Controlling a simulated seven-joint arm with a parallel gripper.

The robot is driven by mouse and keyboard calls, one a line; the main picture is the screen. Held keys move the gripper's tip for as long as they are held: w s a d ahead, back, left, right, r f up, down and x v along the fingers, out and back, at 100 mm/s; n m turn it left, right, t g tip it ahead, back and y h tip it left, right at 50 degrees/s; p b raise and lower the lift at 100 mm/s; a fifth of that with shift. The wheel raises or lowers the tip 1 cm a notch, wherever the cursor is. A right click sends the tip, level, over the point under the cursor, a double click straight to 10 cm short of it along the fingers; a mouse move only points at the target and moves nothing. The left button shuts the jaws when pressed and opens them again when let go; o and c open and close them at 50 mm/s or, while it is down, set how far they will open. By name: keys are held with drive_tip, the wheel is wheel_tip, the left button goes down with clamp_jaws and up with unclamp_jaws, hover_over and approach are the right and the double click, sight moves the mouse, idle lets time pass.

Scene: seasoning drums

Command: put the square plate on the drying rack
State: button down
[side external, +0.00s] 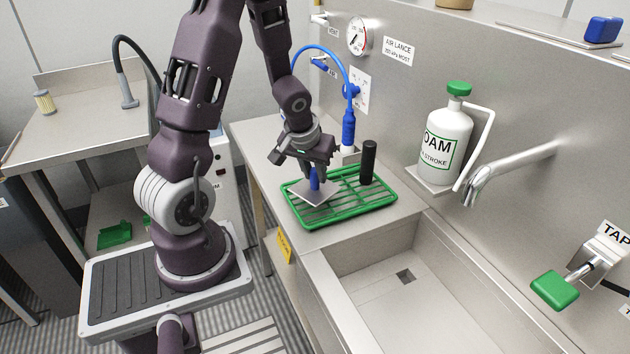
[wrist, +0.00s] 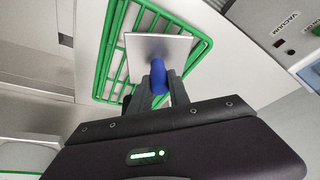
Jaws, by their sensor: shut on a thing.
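The square plate (side external: 312,195) is flat and grey with an upright blue handle (side external: 315,179). My gripper (side external: 314,172) is shut on the blue handle, pointing down. The plate is over the left part of the green drying rack (side external: 350,221); I cannot tell whether it touches the bars. In the wrist view the plate (wrist: 165,46) lies across the green bars of the rack (wrist: 108,50), and the blue handle (wrist: 157,77) is between the fingers of my gripper (wrist: 160,88). The plate hides some of the bars under it.
A black cylinder (side external: 368,163) stands at the rack's back right. A white foam bottle (side external: 446,137) is on the wall to the right. The sink (side external: 400,290) lies in front and right of the rack.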

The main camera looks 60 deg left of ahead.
drive_tip(key=shift+f, duration=1.05)
drive_tip(key=shift+f, duration=0.1)
drive_tip(key=c, duration=1.2)
unclamp_jaws()
drive_tip(key=shift+c, duration=0.2)
drive_tip(key=v, duration=1.1)
drive_tip(key=s+d+r+m+t+h, duration=0.1)
drive_tip(key=s+d+r+m, duration=0.3)
drive_tip(key=d, duration=0.5)
drive_tip(key=s+d+r+m+t+h, duration=0.1)
drive_tip(key=s+d+r+m+h, duration=0.1)
drive_tip(key=s+d+r+m, duration=0.2)
drive_tip(key=s+d+r, duration=0.3)
drive_tip(key=d+r, duration=0.1)
drive_tip(key=d, duration=0.2)
drive_tip(key=shift+s, duration=0.1)
